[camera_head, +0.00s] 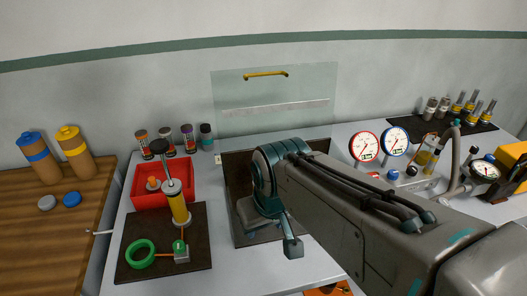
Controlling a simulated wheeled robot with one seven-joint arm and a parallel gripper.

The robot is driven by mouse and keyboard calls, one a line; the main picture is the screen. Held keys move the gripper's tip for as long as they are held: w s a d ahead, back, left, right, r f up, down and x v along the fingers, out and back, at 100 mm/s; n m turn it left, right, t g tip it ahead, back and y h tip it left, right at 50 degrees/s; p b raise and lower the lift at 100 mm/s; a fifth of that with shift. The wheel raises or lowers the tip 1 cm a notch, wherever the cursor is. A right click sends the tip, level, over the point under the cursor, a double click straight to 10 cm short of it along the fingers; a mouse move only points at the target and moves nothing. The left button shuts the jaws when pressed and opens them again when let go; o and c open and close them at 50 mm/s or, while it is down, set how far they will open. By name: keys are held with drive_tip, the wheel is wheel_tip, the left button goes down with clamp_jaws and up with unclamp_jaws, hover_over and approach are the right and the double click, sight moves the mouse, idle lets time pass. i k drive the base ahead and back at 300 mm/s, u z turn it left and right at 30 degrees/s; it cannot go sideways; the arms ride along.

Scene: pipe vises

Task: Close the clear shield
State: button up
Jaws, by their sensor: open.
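The clear shield (270,97) stands upright behind the middle of the white bench. It is a see-through panel with a yellow handle (265,74) along its top edge and a pale strip across its lower part. My gripper (272,234) is open and points down over the dark recessed area (237,168) in front of the shield. It is well below and nearer than the handle, apart from it. My arm hides much of the dark area and whatever lies under the wrist.
Left are a red tray (137,196), a dark mat (137,266) with a yellow cylinder (179,208) and a green ring (140,254), and several small jars. Right are round gauges (364,146), a hose and vials on a black mat (449,129). A wooden table (65,235) adjoins at left.

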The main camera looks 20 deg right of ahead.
sight(236, 113)
drive_tip(key=z, duration=0.65)
drive_tip(key=k, duration=1.3)
drive_tip(key=z, duration=0.8)
drive_tip(key=i, duration=1)
drive_tip(key=u, duration=0.6)
drive_tip(key=i, duration=0.5)
drive_tip(key=u, duration=0.55)
